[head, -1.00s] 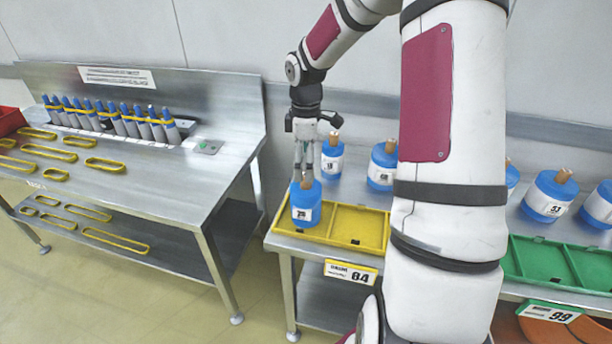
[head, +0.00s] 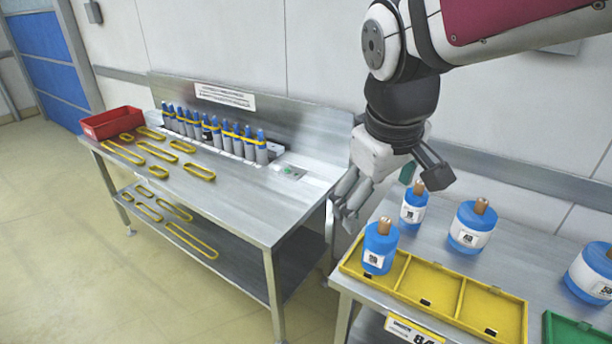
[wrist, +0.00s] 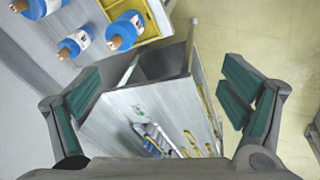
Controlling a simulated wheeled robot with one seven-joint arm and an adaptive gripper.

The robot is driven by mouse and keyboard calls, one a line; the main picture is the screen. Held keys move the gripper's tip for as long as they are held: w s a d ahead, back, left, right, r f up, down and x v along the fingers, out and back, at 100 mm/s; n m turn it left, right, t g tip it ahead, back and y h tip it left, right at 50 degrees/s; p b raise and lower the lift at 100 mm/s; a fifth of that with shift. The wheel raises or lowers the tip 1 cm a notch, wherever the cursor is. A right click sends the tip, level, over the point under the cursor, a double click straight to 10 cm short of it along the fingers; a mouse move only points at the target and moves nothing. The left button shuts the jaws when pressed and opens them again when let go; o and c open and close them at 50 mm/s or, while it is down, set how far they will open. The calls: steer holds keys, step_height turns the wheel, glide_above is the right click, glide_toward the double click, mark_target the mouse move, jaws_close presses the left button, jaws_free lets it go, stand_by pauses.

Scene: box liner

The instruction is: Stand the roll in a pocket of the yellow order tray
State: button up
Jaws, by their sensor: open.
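The yellow order tray (head: 447,295) lies on the steel bench at right and has several pockets. A blue roll (head: 380,247) with a white label and brown core stands upright in its left pocket. The other pockets in view are empty. My gripper (head: 345,218) is open and empty, up and to the left of this roll and apart from it. In the wrist view my open gripper (wrist: 165,105) has nothing between its fingers. The roll (wrist: 122,32) and part of the tray (wrist: 158,14) show at the top there.
More blue rolls (head: 413,206), (head: 471,226) stand on the bench behind the tray. A green tray (head: 572,334) is at the lower right. Another steel table (head: 235,205) at left holds yellow bands, a row of grey-blue bottles (head: 222,135) and a red bin (head: 112,122).

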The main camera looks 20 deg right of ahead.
steer(key=s+a+m+t+y, duration=0.1)
steer(key=s+a, duration=0.3)
steer(key=s, duration=0.4)
steer(key=shift+r+m+t+y, duration=0.4)
steer(key=shift+m+t, duration=0.1)
steer(key=shift+m, duration=0.4)
steer(key=shift+a, duration=0.1)
